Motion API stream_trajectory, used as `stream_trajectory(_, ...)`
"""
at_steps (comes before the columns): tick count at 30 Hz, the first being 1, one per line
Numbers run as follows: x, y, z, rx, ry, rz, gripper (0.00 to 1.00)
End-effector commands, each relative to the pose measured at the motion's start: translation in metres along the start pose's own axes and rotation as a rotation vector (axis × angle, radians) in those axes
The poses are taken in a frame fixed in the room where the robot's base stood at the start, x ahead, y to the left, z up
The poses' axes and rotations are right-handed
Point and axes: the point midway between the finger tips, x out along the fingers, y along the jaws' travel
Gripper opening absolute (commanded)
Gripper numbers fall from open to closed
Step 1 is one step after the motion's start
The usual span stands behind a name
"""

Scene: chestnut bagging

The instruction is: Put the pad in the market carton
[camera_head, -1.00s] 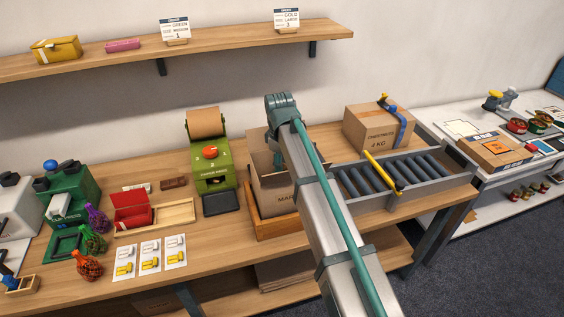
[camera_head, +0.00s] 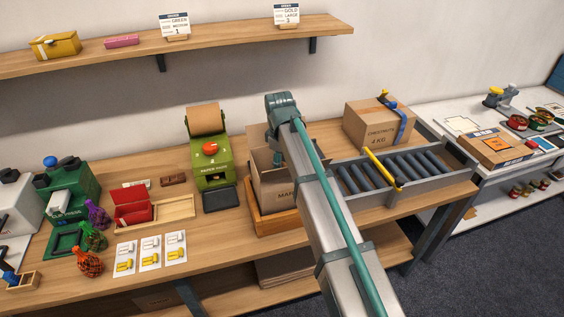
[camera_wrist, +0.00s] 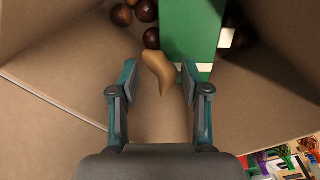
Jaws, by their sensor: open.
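The market carton (camera_head: 272,188) stands open on the bench in the head view, partly hidden behind my arm. In the wrist view I look down into cardboard walls (camera_wrist: 60,60), which appear to be the carton's inside. A curved tan piece (camera_wrist: 161,73), which looks like the paper pad, lies between the fingertips of my gripper (camera_wrist: 160,78). The jaws are open, with gaps beside the pad. I cannot tell whether the pad rests on the bottom. My gripper is hidden in the head view.
A green box (camera_wrist: 190,30) stands inside the carton, with several chestnuts (camera_wrist: 151,38) around it. The green paper maker (camera_head: 210,158) is left of the carton. The roller conveyor (camera_head: 405,172) and chestnut box (camera_head: 372,128) are to its right.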

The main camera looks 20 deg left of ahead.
Motion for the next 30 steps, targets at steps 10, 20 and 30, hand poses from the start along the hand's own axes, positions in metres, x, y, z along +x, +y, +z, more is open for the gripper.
stream_trajectory(10, -0.036, 0.002, -0.001, 0.0, 0.002, 0.002, 0.47)
stream_trajectory(20, -0.1, 0.002, -0.001, 0.0, 0.001, 0.002, 0.47)
stream_trajectory(30, -0.131, 0.001, -0.001, 0.0, 0.0, 0.0, 0.47)
